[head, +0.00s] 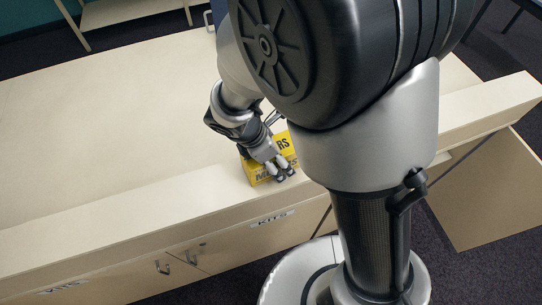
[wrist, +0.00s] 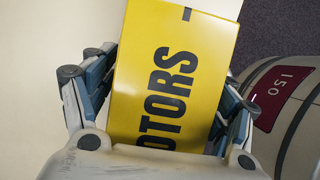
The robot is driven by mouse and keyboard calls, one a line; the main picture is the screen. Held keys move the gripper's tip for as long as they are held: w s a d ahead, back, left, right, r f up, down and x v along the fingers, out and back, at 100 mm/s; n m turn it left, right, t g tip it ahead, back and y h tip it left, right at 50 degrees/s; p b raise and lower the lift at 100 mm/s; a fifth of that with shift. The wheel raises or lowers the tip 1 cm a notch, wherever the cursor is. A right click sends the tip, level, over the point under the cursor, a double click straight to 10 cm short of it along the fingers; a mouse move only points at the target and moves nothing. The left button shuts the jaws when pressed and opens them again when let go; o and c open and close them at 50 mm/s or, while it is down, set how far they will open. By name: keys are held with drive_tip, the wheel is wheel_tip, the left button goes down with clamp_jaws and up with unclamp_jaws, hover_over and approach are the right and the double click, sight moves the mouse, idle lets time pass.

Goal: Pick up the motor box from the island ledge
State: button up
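The motor box (head: 256,172) is a yellow carton with black lettering, resting on the pale ledge (head: 180,196) in the head view. In the wrist view the motor box (wrist: 165,75) fills the middle, with "OTORS" readable on its face. My gripper (head: 281,171) is down at the box, partly covering it in the head view. In the wrist view the fingers of my gripper (wrist: 163,105) lie along both long sides of the box, very close to it. The box hides the inner finger faces, so I cannot tell whether they press on it.
The long pale island top (head: 90,110) is bare to the left. Cabinet doors below carry "KITS" labels (head: 272,218), and one door (head: 490,190) stands open at right. A dark red "ISO" label (wrist: 283,97) shows on my body beside dark carpet.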

drive_tip(key=c, duration=1.3)
drive_tip(key=shift+c, duration=0.2)
